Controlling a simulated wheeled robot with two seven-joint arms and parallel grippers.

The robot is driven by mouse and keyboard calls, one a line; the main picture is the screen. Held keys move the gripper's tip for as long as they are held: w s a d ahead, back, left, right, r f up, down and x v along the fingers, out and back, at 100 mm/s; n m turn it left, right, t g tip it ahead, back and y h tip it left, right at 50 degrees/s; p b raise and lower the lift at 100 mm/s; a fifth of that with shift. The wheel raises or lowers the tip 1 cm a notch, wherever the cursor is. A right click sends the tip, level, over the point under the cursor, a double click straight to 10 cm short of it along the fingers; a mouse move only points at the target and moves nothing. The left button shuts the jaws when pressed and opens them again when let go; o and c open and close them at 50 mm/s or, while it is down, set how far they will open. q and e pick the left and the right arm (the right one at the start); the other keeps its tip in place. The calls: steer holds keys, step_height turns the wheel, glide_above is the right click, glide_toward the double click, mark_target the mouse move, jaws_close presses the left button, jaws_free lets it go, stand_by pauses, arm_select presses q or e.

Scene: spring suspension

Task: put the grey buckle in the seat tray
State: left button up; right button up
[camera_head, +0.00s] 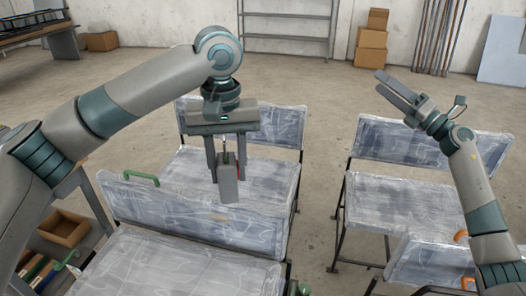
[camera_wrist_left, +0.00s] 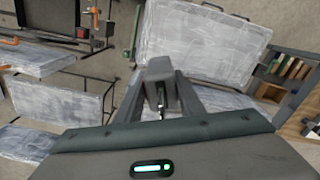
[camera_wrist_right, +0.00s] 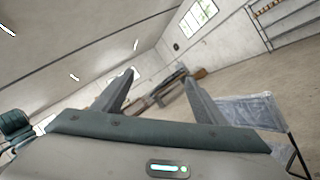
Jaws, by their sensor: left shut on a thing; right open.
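My left gripper (camera_head: 226,158) points down, shut on the grey buckle (camera_head: 228,188), a flat grey block. It hangs in the air above the near-left chair's backrest, in front of the seat behind. In the left wrist view the buckle (camera_wrist_left: 160,69) sits between the fingertips (camera_wrist_left: 161,84). My right gripper (camera_head: 388,86) is raised at the upper right, open and empty; its spread fingers (camera_wrist_right: 158,80) show in the right wrist view. Several chairs have pale, streaked seats, such as the near-left seat (camera_head: 170,270) and the one behind (camera_head: 250,178). I cannot tell which is the seat tray.
A right-hand seat (camera_head: 385,205) and a near-right backrest (camera_head: 430,262) stand below my right arm. A wooden bin (camera_head: 65,228) is at lower left. Metal shelves (camera_head: 285,25) and cardboard boxes (camera_head: 371,40) are far back. The floor between the chairs is clear.

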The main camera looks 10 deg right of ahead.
steer(key=s+a+n+g+y, duration=0.35)
steer(key=a+n+g, duration=0.25)
steer(key=a, duration=0.7)
steer(key=n+g+h, duration=0.1)
steer(key=n+g, duration=1.1)
steer(key=n, duration=0.2)
glide_toward(237, 164)
steer(key=w+a, duration=0.1)
steer(key=a, duration=0.3)
steer(key=shift+s+f+h, duration=0.25)
steer(key=shift+f, duration=0.35)
steer(key=shift+a, duration=0.1)
steer(key=x, duration=1.1)
steer(key=shift+s+a+f, duration=0.15)
steer(key=shift+a, duration=0.2)
